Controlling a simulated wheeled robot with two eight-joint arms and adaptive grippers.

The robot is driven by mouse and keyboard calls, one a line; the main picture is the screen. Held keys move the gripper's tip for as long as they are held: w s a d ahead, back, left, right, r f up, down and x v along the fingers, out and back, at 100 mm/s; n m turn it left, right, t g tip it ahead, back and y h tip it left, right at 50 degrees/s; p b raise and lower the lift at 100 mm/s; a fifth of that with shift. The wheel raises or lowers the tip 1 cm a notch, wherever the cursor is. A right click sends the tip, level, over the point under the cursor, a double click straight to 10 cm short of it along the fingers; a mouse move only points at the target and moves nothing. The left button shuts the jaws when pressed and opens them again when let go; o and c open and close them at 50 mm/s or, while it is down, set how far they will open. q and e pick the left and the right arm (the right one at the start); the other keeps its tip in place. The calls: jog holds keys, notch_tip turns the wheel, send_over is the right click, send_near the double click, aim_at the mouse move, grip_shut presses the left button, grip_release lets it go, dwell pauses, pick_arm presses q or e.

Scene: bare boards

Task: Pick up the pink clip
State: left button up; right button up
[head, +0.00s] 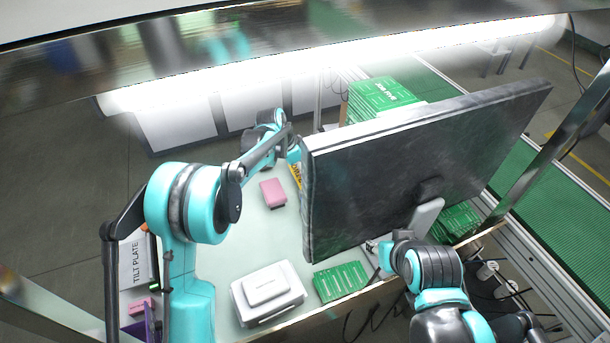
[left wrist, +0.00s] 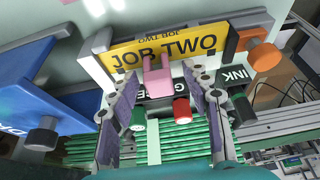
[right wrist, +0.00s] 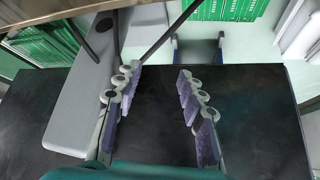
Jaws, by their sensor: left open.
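The pink clip (left wrist: 157,78) stands in front of a yellow JOB TWO plate (left wrist: 190,45) in the left wrist view. It appears to lie between the two open fingers of my left gripper (left wrist: 158,70), with gaps on both sides. In the head view my left arm reaches to the table's far side, beside the monitor. There the yellow plate (head: 296,174) is mostly hidden, and I cannot make out the clip. My right gripper (right wrist: 158,72) is open and empty by the large dark monitor (right wrist: 155,120).
Red (left wrist: 181,109) and orange (left wrist: 264,56) knobs and a blue block (left wrist: 40,90) surround the left gripper. On the table are a pink box (head: 273,192), a white device (head: 268,292) and a green board (head: 340,281). The monitor (head: 430,150) blocks the right side.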

pick_arm(q)
jog(key=c, duration=0.9)
jog(key=shift+r, duration=0.2)
